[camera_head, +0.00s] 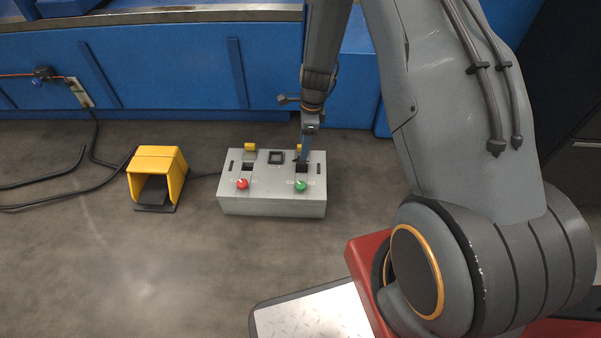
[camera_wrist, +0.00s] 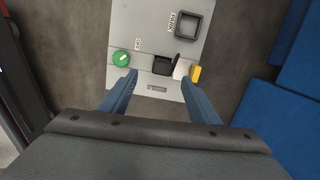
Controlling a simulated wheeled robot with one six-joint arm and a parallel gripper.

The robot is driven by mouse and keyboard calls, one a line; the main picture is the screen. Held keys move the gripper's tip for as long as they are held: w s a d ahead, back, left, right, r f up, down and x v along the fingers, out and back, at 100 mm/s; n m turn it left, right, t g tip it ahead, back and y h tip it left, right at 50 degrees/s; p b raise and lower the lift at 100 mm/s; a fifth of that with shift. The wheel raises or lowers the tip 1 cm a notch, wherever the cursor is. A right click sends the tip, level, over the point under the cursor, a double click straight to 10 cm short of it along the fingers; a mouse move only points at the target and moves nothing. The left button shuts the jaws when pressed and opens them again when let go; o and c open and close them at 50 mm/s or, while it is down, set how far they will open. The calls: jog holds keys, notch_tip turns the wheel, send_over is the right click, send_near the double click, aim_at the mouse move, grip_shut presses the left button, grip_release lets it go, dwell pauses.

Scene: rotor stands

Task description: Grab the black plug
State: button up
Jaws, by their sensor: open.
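The black plug is most likely the small black block (camera_wrist: 163,66) on the grey control box (camera_wrist: 133,20). It lies just ahead of and between my fingertips in the wrist view. A pale flap and a yellow piece (camera_wrist: 196,73) sit beside it. My gripper (camera_wrist: 159,79) is open, with its two blue fingers apart and nothing visibly held. I cannot tell whether the fingers touch the block.
A green button (camera_head: 301,185) is close to my gripper and a red button (camera_head: 242,184) is at left. An empty-looking black square frame (camera_head: 276,157) sits between. A yellow pedal housing (camera_head: 157,174) stands left on the floor. A blue structure (camera_head: 180,70) rises behind.

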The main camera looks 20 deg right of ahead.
aim_at(302, 166)
jog(key=shift+w+f+m+b, duration=0.15)
jog(key=shift+f+b, duration=0.05)
jog(key=shift+f, duration=0.45)
jog(key=shift+w+f+m+b, duration=0.15)
jog(key=shift+f, duration=0.45)
jog(key=shift+w+a+f+b, duration=0.15)
jog(key=shift+f+b, duration=0.85)
jog(key=shift+f, duration=0.85)
jog(key=shift+a+f+b, duration=0.15)
jog(key=shift+f+b, duration=0.85)
jog(key=shift+f, duration=0.85)
jog(key=shift+r, duration=0.1)
jog(key=shift+c, duration=0.2)
jog(key=c, duration=1.2)
